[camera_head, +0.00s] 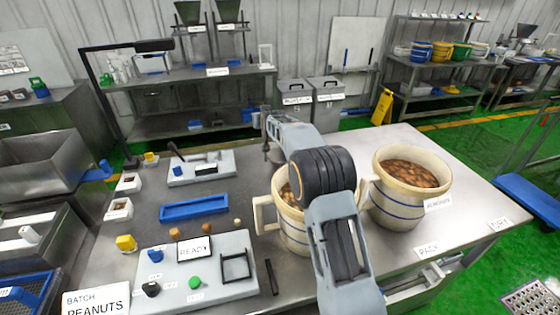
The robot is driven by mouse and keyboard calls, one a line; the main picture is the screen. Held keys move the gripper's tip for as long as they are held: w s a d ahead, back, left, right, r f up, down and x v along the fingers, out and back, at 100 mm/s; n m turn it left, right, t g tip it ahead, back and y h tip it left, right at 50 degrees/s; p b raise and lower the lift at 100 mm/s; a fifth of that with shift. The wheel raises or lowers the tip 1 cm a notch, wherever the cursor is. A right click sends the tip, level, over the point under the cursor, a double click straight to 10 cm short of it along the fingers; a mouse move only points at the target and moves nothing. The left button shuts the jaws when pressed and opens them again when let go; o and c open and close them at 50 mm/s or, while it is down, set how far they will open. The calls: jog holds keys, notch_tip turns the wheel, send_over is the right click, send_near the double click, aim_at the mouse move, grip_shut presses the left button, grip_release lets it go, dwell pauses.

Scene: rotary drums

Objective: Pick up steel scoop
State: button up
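I cannot clearly make out a steel scoop. A black-handled tool (176,151) leans on a pale grey stand (190,180) at the back left of the steel table; its lower end is too small to identify. My arm reaches up from the bottom of the picture over the table. My gripper (267,148) is at its far end, above the back of the table and to the right of the stand. Its fingers are small and partly hidden by my arm, so their opening is unclear. Nothing can be seen hanging from it.
Two cream drums with blue bands, a left one (290,236) partly behind my arm and a right one (382,205), hold brown nuts. A blue tray (194,208) lies mid-table. A grey panel (190,274) with buttons is in front. The table's right end is mostly clear.

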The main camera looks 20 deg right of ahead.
grip_shut()
jog(key=shift+r, duration=0.1)
dwell(0.4)
